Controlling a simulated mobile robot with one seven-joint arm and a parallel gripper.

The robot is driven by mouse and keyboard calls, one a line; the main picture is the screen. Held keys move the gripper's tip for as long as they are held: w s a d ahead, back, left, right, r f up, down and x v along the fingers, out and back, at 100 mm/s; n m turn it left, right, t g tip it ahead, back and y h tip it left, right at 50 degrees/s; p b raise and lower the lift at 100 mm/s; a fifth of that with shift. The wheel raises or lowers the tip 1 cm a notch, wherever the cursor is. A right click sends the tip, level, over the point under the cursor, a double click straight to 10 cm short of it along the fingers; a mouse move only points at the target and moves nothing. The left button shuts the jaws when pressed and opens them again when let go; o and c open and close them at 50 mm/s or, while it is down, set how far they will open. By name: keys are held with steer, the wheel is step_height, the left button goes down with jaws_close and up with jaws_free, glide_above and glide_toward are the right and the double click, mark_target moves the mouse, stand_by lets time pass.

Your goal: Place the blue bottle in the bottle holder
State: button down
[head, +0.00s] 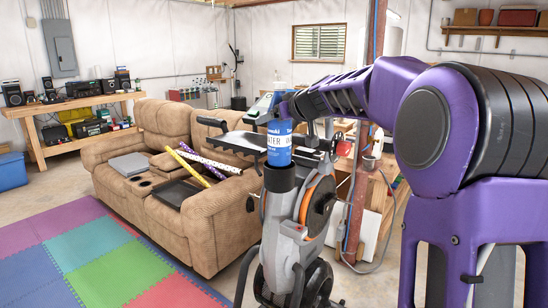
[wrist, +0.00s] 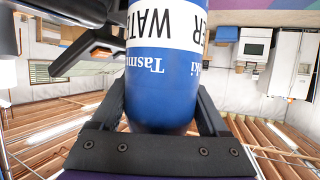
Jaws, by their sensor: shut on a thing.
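The blue bottle (head: 279,147) has a white "WATER" band and stands upright in the head view. Its lower end meets the rim of the black bottle holder (head: 280,180) on the grey and orange airbike. I cannot tell whether its base is just inside the holder or only above it. In the wrist view the bottle (wrist: 165,85) fills the middle, between the two black fingers of my gripper (wrist: 163,112), which is shut on it. In the head view my gripper is at the bottle's top, mostly hidden. The holder's inside is hidden.
The airbike's handlebar and console (head: 262,107) stand close behind the bottle. A brown recliner sofa (head: 190,150) with a laptop and poles on it is to the left. A red post (head: 362,180) stands to the right. Foam floor mats (head: 90,245) lie at front left.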

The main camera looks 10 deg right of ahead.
mark_target(286, 139)
steer(key=shift+f+b, duration=0.65)
steer(key=shift+f, duration=2.7)
jaws_free()
steer(key=shift+r, duration=0.25)
steer(key=b+v, duration=0.3)
steer(key=v, duration=0.9)
steer(key=shift+d+f, duration=0.1)
steer(key=shift+f, duration=0.1)
